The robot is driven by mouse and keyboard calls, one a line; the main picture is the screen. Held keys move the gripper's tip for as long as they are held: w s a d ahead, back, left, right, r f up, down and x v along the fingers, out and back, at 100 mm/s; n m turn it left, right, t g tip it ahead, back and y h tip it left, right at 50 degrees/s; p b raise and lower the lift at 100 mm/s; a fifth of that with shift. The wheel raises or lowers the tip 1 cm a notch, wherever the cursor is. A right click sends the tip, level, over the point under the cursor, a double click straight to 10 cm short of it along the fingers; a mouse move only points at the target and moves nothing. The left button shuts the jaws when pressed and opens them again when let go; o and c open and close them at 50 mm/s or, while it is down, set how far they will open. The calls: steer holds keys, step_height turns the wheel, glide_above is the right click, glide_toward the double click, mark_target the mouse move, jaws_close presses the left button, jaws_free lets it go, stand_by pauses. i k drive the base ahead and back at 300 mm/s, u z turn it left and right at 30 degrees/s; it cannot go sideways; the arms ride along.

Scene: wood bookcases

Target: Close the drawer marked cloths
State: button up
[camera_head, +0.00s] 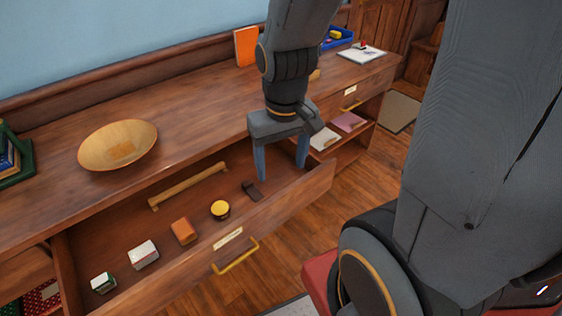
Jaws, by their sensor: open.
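A wide wooden drawer (285,214) stands pulled out of the long cabinet in the head view. Its front carries a brass-coloured bar handle (236,257) and a small pale label (228,238) whose writing is too small to read. My gripper (281,172) points down at the right end of this drawer, fingers spread apart with nothing between them. The fingertips seem to be at or just inside the drawer's opening; whether they touch it I cannot tell. Another drawer front with a label (350,90) and handle (352,103) sits at the right, apparently shut; its label is unreadable too.
The open drawer holds a wooden rod (188,186), a dark piece (252,190), a yellow-topped jar (220,209), an orange box (183,231) and white boxes (143,254). A bowl (118,146) and orange book (246,46) stand on the cabinet top.

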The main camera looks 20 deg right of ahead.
mark_target(103, 241)
steer(key=z, duration=1.65)
steer(key=k, duration=0.65)
steer(key=u, duration=1.55)
